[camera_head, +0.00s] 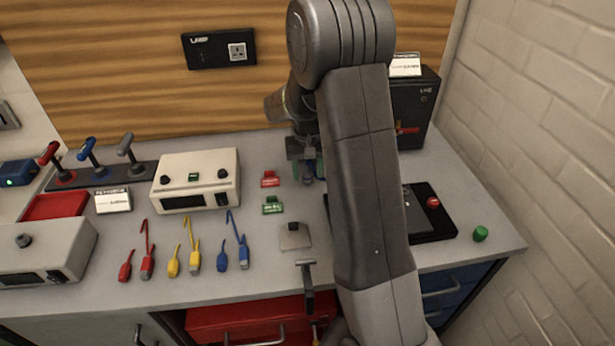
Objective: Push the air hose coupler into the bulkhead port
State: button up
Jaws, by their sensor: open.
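My gripper (304,160) is near the back of the bench, pointing down, with its jaws open. A small blue-green thing (313,170) shows at its fingers; I cannot tell what it is or whether they touch it. Red (147,262), yellow (194,258) and blue (243,252) cable-like pieces with plug ends lie at the front left of the bench, apart from my gripper. I cannot tell whether any of them is the air hose coupler. I cannot make out the bulkhead port; my arm hides part of the bench and of the black box (424,100).
A cream box with knobs (197,178) stands left of my gripper. A red block (270,179) and a green block (272,205) lie nearby. Levers (88,152) stand at the back left. A black panel with a red button (433,203) and a green knob (480,234) are at right.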

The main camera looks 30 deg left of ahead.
aim_at(307, 164)
dwell(0.9)
grip_shut()
jog(key=shift+r+p, duration=2.1)
jog(key=shift+r, duration=0.9)
